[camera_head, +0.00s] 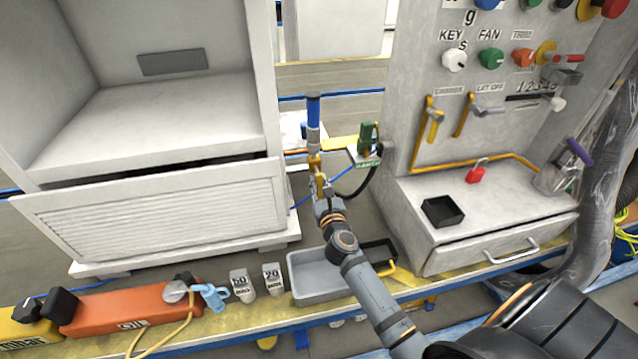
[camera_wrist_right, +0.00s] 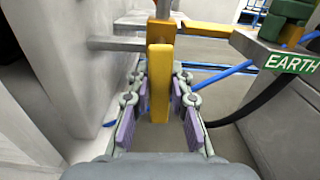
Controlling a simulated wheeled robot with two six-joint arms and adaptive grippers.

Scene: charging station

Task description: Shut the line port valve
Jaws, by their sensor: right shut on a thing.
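The valve that my right gripper is at sits on the pipework between the white cabinet and the grey panel. Its yellow lever (camera_wrist_right: 159,84) points toward my wrist in the right wrist view, with the brass-coloured body behind it. I read no "line port" label on it. My right gripper (camera_head: 317,177) is shut on this lever, with the purple finger pads (camera_wrist_right: 159,112) on either side of it. In the head view the gripper covers part of the lever. A blue-topped upright fitting (camera_head: 313,112) stands just above it. My left gripper is not in view.
A green clamp (camera_head: 367,138) sits right of the valve on the EARTH bracket (camera_wrist_right: 292,62). Two more yellow levers (camera_head: 433,125) (camera_head: 463,115) are on the panel (camera_head: 410,75). A grey tray (camera_head: 305,282) lies below my arm, beside two weights. The cabinet (camera_head: 150,205) stands close left.

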